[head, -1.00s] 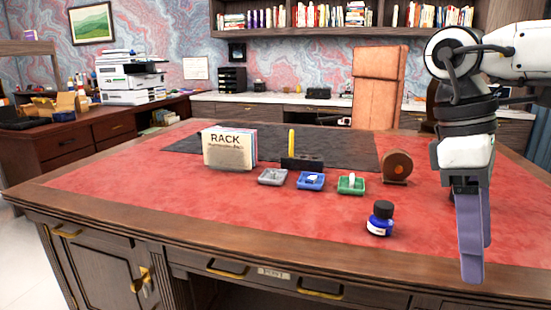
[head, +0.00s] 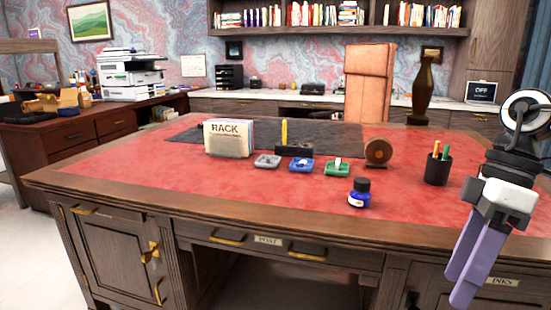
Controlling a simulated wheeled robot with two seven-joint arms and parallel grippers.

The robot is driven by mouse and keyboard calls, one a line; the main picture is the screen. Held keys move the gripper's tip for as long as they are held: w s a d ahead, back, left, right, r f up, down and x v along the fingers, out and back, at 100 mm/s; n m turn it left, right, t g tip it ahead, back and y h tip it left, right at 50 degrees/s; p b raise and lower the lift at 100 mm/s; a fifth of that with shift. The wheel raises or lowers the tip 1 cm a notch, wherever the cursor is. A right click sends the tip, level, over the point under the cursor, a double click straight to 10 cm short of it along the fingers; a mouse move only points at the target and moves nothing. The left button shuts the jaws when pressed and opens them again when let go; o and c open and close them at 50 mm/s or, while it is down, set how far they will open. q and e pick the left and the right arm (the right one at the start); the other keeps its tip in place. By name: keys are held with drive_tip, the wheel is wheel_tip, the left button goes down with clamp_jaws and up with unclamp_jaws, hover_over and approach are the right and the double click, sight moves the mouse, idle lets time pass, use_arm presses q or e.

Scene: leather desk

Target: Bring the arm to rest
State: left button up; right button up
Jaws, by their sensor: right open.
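My right gripper (head: 459,286) hangs at the right side of the head view, in front of the desk's front edge. Its two long purple fingers point down and to the left, apart and empty. It touches nothing that I can see. My left gripper is not in view. The desk (head: 240,195) has a red leather top with a dark wooden rim. The nearest desk things to my right gripper are a black pen cup (head: 437,170) and a blue ink bottle (head: 360,193), both standing clear of it.
On the desk stand a RACK file holder (head: 228,139), small grey (head: 267,161), blue (head: 301,166) and green (head: 337,168) trays, and a brown round-faced object (head: 378,152). An orange chair (head: 369,85) stands behind. The desk's left front is bare.

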drive_tip(key=w+d+f+m+t+y, duration=0.25)
drive_tip(key=f+t+y, duration=0.45)
drive_tip(key=f+t, duration=0.65)
drive_tip(key=s+f+m+t+h, duration=0.1)
drive_tip(key=s+f+m+h, duration=0.2)
drive_tip(key=f, duration=0.5)
drive_tip(key=s+f+m+t+h, duration=0.1)
drive_tip(key=s+f+m+h, duration=0.15)
drive_tip(key=f, duration=0.45)
drive_tip(key=s+a+f+m+g+h, duration=0.15)
drive_tip(key=s+a+f, duration=0.3)
drive_tip(key=a, duration=0.45)
drive_tip(key=s+a+f+g, duration=0.3)
drive_tip(key=s+a+f, duration=0.15)
drive_tip(key=a, duration=0.35)
wheel_tip(320, 180, up, 8)
drive_tip(key=p, duration=1.2)
drive_tip(key=shift+s+n+g+h+p, duration=0.15)
drive_tip(key=shift+n+g+h+p, duration=0.15)
drive_tip(key=shift+n+h, duration=0.1)
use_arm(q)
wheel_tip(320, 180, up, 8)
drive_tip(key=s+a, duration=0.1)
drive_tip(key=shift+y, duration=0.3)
use_arm(e)
drive_tip(key=shift+d, duration=0.1)
drive_tip(key=shift+c, duration=0.3)
